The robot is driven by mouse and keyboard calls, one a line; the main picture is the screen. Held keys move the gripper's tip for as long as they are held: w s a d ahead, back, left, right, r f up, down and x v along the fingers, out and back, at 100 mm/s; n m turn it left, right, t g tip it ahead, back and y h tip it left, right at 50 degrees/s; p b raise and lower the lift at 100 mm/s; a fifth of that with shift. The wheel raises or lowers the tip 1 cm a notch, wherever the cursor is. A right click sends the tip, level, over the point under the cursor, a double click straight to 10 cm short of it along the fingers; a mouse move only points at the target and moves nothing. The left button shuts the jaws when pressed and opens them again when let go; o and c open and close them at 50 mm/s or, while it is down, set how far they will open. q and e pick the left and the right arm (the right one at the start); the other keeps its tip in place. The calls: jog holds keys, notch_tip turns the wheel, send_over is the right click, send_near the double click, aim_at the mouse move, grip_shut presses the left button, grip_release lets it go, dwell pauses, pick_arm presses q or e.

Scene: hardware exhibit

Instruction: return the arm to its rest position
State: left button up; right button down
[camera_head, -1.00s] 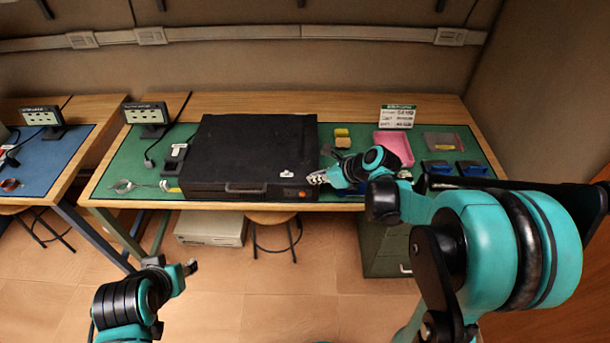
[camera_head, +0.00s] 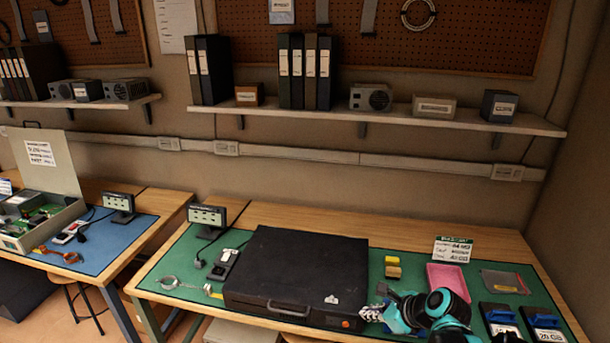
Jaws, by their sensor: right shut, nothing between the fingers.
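My right gripper (camera_head: 374,313) is at the front right corner of a black case (camera_head: 297,262) on the workbench. It is shut with nothing in it. Its fingertips are close to the orange button (camera_head: 346,323) on the case front; I cannot tell whether they touch. My right wrist and forearm, teal and black, come up from the bottom edge, to the right of the case. My left arm and gripper are not in view.
A green mat (camera_head: 421,273) covers the bench. On it are a pink tray (camera_head: 448,281), yellow blocks (camera_head: 392,267), blue-black drives (camera_head: 500,319) and a sign (camera_head: 453,249). A shelf (camera_head: 330,119) with binders hangs above. An open computer (camera_head: 40,213) stands on the left bench.

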jog(key=s+a+r+n+h, duration=0.1)
jog(key=s+n+h, duration=0.1)
jog(key=s+n, duration=0.6)
jog(key=s+a+r+n+h, duration=0.1)
jog(key=s+n, duration=0.8)
jog(key=n, duration=1)
jog(key=shift+s+r+h, duration=0.3)
jog(key=shift+r+h, duration=0.05)
jog(key=shift+h, duration=0.55)
jog(key=shift+a, duration=0.1)
